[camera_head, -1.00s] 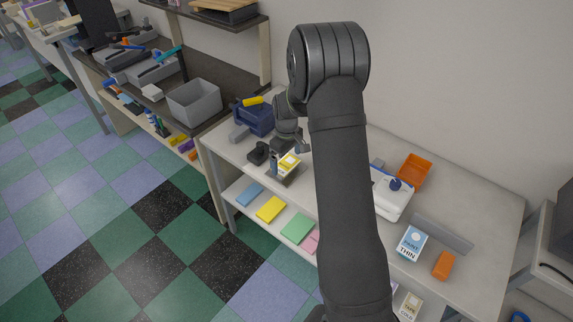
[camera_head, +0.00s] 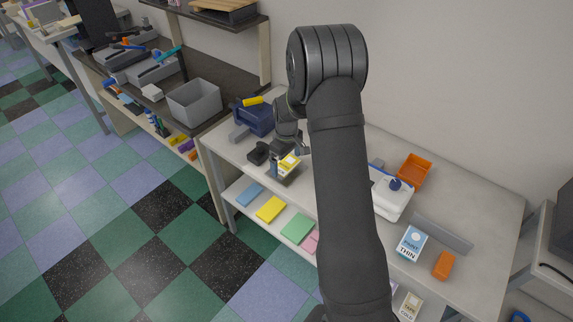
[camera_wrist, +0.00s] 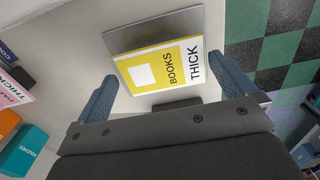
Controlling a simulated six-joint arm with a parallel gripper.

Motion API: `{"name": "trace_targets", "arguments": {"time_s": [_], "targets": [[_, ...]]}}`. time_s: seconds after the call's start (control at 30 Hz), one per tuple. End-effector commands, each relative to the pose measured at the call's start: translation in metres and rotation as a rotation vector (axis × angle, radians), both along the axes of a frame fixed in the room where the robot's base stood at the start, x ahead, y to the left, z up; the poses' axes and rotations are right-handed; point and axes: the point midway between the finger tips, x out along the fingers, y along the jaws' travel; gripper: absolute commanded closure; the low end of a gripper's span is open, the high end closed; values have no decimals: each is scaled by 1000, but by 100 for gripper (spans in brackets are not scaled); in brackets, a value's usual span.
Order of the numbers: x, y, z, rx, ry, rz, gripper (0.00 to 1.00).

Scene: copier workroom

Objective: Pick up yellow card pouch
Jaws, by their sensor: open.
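The yellow card pouch is most likely the yellow and white pack (camera_wrist: 158,68) lettered "BOOKS THICK" in the wrist view. It lies on a grey plate or stand (camera_wrist: 178,30) on the bench. It also shows as a small yellow and white pack (camera_head: 289,162) near the bench's front edge in the head view. My gripper (camera_wrist: 162,70) is open, with one blue-grey finger on each side of the pack. A gap shows between each finger and the pack. Whether the fingertips are level with it I cannot tell.
Coloured boxes, including a teal one (camera_wrist: 24,150), stand at the left in the wrist view. A blue device (camera_head: 254,118) and a black object (camera_head: 258,153) are close by on the bench. A white machine (camera_head: 392,195) and orange tray (camera_head: 413,170) stand right of my arm.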

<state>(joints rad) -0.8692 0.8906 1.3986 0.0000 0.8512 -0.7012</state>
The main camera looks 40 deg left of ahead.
Motion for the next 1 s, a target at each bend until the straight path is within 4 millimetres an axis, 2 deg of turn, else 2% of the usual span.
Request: {"name": "trace_targets", "arguments": {"time_s": [0.03,0.17,0.2,0.57,0.67,0.83,0.87,1.0], "targets": [[0,0,0,0,0,0,2],[0,0,0,0,0,0,28],[0,0,0,0,0,0,31],[0,0,5,0,0,0,32],[0,0,14,2,-1,0,32],[1,1,46,3,-3,0,32],[2,-2,51,2,-2,-2,32],[12,-36,69,1,-1,-6,32]]}}
